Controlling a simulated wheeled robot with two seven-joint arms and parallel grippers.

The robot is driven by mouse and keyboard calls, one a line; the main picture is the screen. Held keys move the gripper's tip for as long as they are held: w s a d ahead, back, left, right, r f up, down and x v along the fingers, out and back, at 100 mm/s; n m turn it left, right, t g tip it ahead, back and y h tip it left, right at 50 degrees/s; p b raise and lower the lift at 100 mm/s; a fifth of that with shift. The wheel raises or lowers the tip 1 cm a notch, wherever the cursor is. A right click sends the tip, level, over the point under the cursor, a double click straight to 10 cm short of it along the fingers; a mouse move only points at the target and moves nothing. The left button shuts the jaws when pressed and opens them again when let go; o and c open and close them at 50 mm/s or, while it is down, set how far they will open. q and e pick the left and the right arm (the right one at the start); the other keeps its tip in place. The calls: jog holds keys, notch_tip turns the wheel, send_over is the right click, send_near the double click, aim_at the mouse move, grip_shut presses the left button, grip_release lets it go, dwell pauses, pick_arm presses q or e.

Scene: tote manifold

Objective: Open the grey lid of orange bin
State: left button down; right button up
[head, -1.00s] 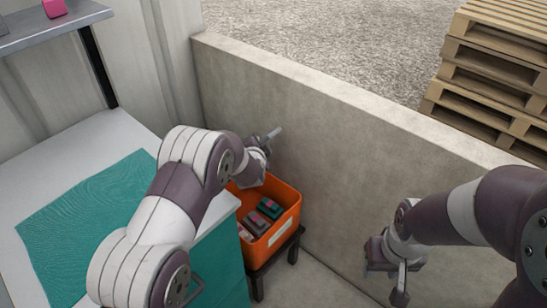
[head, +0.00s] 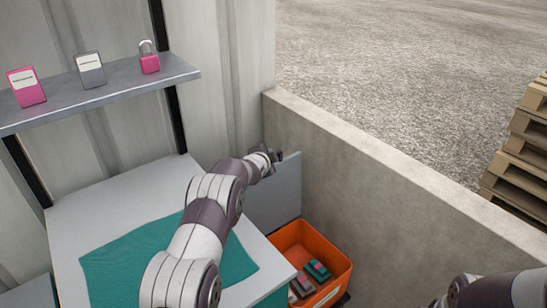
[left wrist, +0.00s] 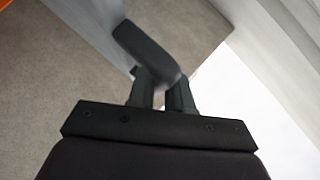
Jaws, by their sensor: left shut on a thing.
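The orange bin (head: 330,282) stands at the lower middle of the head view with its top uncovered. Its grey lid (head: 278,198) stands upright at the bin's back left, beside the concrete wall. My left gripper (head: 272,156) is at the lid's upper edge and shut on it. In the left wrist view the dark fingers (left wrist: 148,62) overlap a grey panel (left wrist: 95,22), which looks like the lid. The exact grip is partly hidden. Only part of my right arm shows at the lower right; its gripper is out of the frame.
Several small packs (head: 302,284) lie inside the bin. A white table with a teal mat (head: 130,265) is left of it. A shelf (head: 125,90) holds pink and grey items and a padlock. The concrete wall (head: 400,215) runs behind; pallets (head: 522,150) stand beyond it.

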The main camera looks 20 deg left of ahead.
pick_arm(q)
jog(key=shift+w+a+f, duration=0.1)
jog(key=shift+w+a, duration=0.2)
jog(key=shift+a, duration=0.1)
jog(key=c, duration=1.1)
grip_release()
jog(key=shift+c, duration=0.2)
jog(key=shift+d, duration=0.1)
jog(key=shift+s, duration=0.2)
jog(key=b+v, duration=0.1)
jog(key=v, duration=1.1)
jog(key=shift+s, duration=0.1)
